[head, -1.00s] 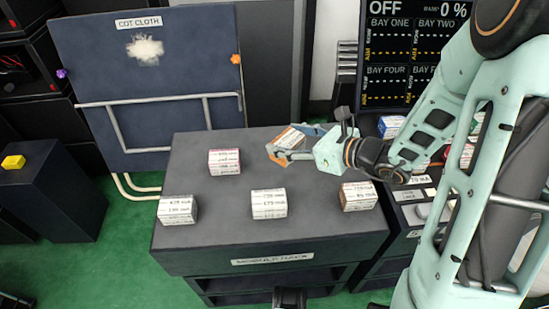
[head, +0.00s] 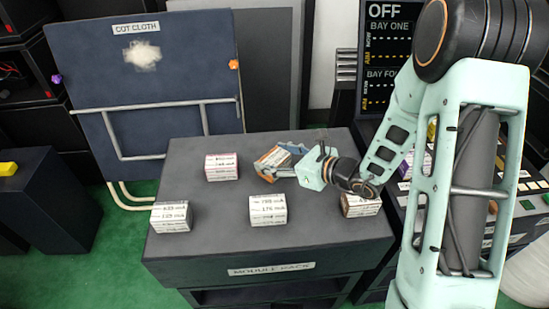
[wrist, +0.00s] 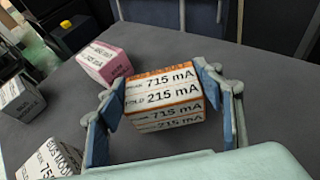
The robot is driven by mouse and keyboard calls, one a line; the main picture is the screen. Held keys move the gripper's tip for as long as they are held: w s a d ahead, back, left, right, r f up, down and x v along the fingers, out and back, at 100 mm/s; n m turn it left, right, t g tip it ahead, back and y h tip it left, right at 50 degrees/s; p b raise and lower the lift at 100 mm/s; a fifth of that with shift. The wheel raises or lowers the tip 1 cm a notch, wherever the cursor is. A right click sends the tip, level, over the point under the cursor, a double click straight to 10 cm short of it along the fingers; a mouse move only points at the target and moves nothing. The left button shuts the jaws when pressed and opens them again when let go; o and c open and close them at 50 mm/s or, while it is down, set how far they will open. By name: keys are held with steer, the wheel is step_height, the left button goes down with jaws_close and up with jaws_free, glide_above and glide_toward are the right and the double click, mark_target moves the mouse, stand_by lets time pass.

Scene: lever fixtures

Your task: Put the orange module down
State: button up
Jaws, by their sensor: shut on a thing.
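The orange module (head: 273,160), a white block with orange edges and printed labels, is between the fingers of my gripper (head: 286,160) over the back middle of the module rack top. It looks tilted in the head view, and I cannot tell whether it touches the surface. In the wrist view the orange module (wrist: 165,98) faces me with "715 mA" and "215 mA" labels. The blue-padded fingers of my gripper (wrist: 163,105) stand on either side of it, shut on it. Its underside is hidden.
The dark module rack (head: 215,245) also holds a pink-edged module (head: 221,167) left of mine, and white-labelled modules at front left (head: 171,217), front middle (head: 268,210) and right (head: 360,205), the last partly under my arm. Bare surface lies between them.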

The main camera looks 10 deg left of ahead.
steer(key=shift+f, duration=0.2)
steer(key=o, duration=1.2)
steer(key=shift+r, duration=0.15)
steer(key=shift+r, duration=0.15)
steer(key=p+v, duration=0.3)
steer(key=v, duration=0.9)
